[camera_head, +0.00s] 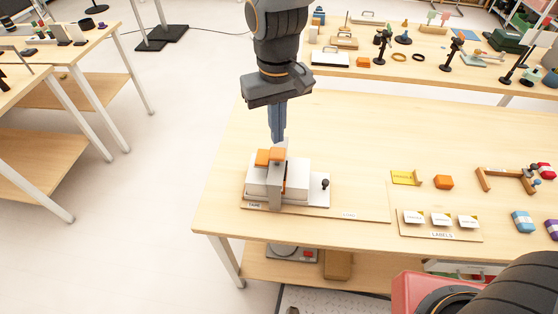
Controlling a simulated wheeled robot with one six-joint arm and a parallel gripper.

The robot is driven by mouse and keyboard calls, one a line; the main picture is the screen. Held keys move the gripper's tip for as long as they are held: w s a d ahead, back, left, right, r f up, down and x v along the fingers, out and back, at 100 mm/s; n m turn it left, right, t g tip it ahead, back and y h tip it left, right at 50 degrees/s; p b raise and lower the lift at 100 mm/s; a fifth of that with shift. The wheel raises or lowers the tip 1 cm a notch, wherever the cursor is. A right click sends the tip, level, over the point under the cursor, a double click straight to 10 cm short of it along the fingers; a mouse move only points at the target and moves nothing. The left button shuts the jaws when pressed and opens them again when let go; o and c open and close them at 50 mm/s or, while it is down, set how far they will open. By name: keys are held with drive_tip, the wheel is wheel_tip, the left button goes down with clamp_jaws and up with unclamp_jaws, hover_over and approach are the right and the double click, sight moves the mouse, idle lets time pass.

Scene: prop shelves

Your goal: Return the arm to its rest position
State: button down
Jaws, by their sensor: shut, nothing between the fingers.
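My gripper (278,138) hangs pointing down over the front left of the wooden table (340,130). Its fingers are shut, with nothing seen between them. The fingertips are just above or behind a white box-like device (258,185) with orange parts (268,157) and a grey upright strip (275,187) on its front. I cannot tell whether the fingertips touch it. The device stands on a thin wooden board (350,214) with printed labels, and a small black knob (325,184) stands at its right.
A second table (430,70) with several props stands behind. The table's middle is clear.

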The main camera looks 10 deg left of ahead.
drive_tip(key=d+f+m+b, duration=0.3)
drive_tip(key=d, duration=1.2)
drive_tip(key=d+f+m+t+b, duration=0.1)
drive_tip(key=d+f+m+b, duration=0.2)
drive_tip(key=d, duration=1.3)
drive_tip(key=shift+w+f+m+b, duration=0.15)
drive_tip(key=shift+f+m+b, duration=0.15)
drive_tip(key=shift+m+b, duration=0.35)
